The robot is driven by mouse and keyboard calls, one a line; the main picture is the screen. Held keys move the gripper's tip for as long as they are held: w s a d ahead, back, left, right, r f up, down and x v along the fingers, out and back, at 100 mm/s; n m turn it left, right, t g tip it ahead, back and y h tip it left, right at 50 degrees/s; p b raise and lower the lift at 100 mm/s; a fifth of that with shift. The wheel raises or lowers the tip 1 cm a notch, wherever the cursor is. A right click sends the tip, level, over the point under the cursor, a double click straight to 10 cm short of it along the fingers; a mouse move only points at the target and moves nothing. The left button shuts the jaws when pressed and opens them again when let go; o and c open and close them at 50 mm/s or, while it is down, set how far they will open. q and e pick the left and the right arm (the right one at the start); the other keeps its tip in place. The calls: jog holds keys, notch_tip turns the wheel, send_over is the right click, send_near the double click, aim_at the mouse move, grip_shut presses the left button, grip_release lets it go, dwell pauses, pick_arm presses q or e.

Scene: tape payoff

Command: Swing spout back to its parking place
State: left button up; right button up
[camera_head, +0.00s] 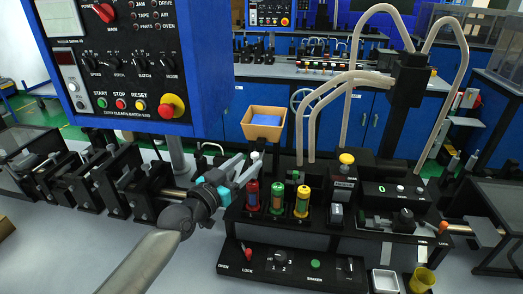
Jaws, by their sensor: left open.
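Several curved beige tubes (383,12) come out of a black block (408,80) on a post at the upper right. Some arch left and hang down over the middle of the black machine (285,227). I cannot tell for sure which part is the spout, nor see a marked parking place. My right gripper is out of view.
A green bottle (277,198) and a yellow one (302,202) stand beside the red one. A tan bin (263,124) stands behind. A control panel (125,60) blocks the upper left. A yellow cup (422,280) and white tray (385,281) sit at the front right.

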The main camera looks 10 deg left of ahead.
aim_at(257, 153)
pick_arm(q)
jog(key=b+x, duration=0.1)
jog(key=x, duration=0.6)
jog(key=shift+w+d, duration=0.1)
jog(key=shift+w, duration=0.15)
grip_shut()
dwell(1.2)
